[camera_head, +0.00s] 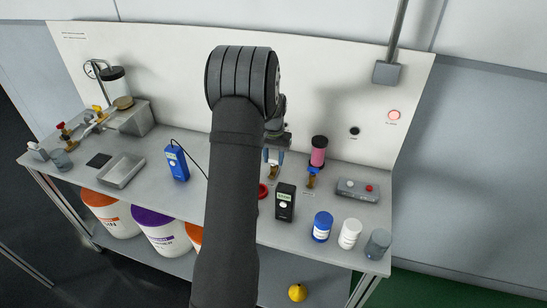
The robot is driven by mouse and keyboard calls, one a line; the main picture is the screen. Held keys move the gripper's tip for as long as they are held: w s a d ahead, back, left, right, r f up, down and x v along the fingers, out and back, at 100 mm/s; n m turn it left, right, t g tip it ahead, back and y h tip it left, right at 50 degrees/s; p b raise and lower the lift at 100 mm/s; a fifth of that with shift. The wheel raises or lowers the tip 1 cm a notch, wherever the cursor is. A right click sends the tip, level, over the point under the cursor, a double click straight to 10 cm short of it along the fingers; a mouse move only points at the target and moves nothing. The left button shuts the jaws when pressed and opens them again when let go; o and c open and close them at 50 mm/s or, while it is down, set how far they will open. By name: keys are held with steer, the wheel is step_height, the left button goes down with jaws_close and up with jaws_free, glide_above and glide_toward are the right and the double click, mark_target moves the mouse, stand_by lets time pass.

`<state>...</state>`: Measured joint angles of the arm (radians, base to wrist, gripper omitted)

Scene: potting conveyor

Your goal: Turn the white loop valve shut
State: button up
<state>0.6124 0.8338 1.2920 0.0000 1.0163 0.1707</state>
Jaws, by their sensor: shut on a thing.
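My arm rises through the middle of the view and bends down toward the bench's back. My gripper (273,155) is small and partly hidden behind my arm. It points down at a brass valve body (273,172) at the back of the bench, left of the pink canister. The gripper is shut on what appears to be this valve's handle, the white loop. The loop itself is too small and covered to make out, so its angle cannot be told.
A blue-handled valve (312,171) under a pink canister (318,150) stands close on the right. A black meter (285,201) and red round part (263,190) are in front. Bottles (322,226) line the front right; a blue meter (176,162) and tray (121,170) stand left.

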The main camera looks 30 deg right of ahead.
mark_target(274, 159)
steer(key=o, duration=1)
step_height(274, 159, up, 18)
steer(key=shift+f, duration=0.25)
steer(key=shift+f, duration=0.1)
step_height(274, 159, down, 17)
steer(key=shift+f, duration=0.15)
stand_by(0.3)
